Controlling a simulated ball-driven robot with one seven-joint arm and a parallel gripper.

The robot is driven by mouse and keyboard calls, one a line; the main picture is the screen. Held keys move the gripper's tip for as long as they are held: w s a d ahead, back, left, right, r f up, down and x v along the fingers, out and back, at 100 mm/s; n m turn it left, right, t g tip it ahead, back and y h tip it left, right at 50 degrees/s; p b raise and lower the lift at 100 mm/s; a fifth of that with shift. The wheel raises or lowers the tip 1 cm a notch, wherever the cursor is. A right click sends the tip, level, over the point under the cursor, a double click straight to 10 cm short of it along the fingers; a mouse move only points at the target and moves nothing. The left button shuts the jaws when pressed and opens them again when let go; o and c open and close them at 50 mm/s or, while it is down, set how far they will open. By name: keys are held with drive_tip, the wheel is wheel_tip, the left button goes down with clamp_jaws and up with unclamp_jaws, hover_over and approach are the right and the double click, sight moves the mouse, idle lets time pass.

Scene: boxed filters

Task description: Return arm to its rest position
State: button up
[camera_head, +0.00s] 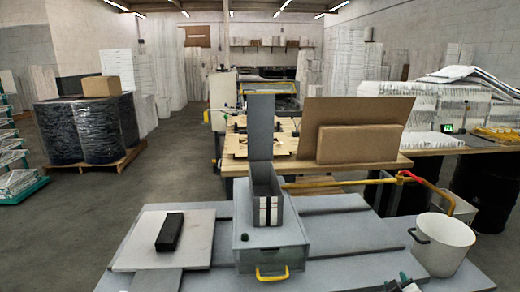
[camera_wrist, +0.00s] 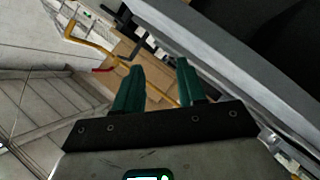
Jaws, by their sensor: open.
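My gripper (camera_wrist: 158,82) shows in the wrist view with two green fingers spread apart and nothing between them. In the head view, a small dark and green part at the bottom right edge may be my arm; the rest of it is out of frame. A grey open box (camera_head: 268,212) with striped markings and a raised lid (camera_head: 261,125) stands on a grey drawer unit (camera_head: 290,255) with a yellow handle. A black block (camera_head: 170,232) lies on a pale board (camera_head: 135,238) at the left. No gripper touches these in the head view.
A white bucket (camera_head: 441,245) stands at the right of the grey worktop (camera_head: 345,245). A yellow pipe (camera_head: 340,183) with a red part runs behind it; a yellow pipe also shows in the wrist view (camera_wrist: 92,45). Cardboard pieces (camera_head: 355,144) stand on a wooden table behind. Floor at left is open.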

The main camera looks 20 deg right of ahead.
drive_tip(key=s+a+f+m+g+y, duration=0.1)
drive_tip(key=s+a+f+g+y, duration=0.2)
drive_tip(key=a, duration=0.4)
drive_tip(key=s+a+f+m+g+y, duration=0.1)
drive_tip(key=s+a+f+y, duration=0.1)
drive_tip(key=s+a+f, duration=0.45)
drive_tip(key=s+a+f+g+y, duration=0.1)
drive_tip(key=s+a+g+y, duration=0.3)
drive_tip(key=s+a, duration=0.8)
drive_tip(key=s, duration=0.3)
drive_tip(key=shift+s+a+f+n+g+y, duration=0.2)
drive_tip(key=shift+a+n+g+y, duration=0.1)
drive_tip(key=shift+n+g, duration=0.1)
